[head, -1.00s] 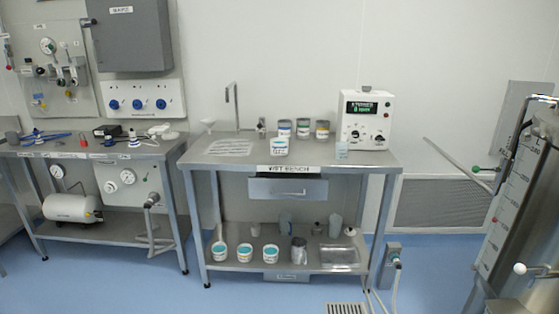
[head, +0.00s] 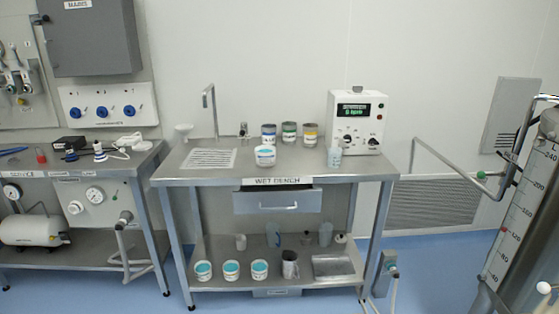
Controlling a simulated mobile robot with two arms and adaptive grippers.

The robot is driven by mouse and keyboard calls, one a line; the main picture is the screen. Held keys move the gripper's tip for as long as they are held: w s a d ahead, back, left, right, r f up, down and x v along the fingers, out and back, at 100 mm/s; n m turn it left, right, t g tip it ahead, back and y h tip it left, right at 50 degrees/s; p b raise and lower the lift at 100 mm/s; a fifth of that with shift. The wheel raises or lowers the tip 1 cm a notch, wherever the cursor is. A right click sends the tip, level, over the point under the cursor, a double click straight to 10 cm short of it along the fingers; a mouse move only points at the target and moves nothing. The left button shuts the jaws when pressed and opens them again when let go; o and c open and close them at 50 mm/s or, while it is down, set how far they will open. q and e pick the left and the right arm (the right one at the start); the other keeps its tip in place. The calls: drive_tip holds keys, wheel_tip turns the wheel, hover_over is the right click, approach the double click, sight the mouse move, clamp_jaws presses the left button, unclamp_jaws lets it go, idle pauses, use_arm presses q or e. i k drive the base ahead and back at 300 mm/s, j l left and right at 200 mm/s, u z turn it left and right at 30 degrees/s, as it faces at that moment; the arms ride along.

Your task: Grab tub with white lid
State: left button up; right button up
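A small white tub (head: 265,155) with a blue label stands on the wet bench top, in front of a row of tins. Its top looks light blue from here; I cannot clearly make out a white lid. Three similar white tubs with teal tops, a left one (head: 203,270), a middle one (head: 231,270) and a right one (head: 260,269), stand on the bench's lower shelf. Neither of my grippers shows in the head view.
The wet bench (head: 210,182) also holds three tins, a tap (head: 209,105), a small bottle (head: 335,155) and a white meter box (head: 357,125). A metal vessel (head: 530,220) stands at right. Blue floor (head: 330,304) shows in front.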

sight(266, 155)
drive_tip(key=i+j+z, duration=0.1)
drive_tip(key=z, duration=0.25)
drive_tip(key=i+j+z, duration=0.1)
drive_tip(key=j+z, duration=0.55)
drive_tip(key=i+l, duration=0.05)
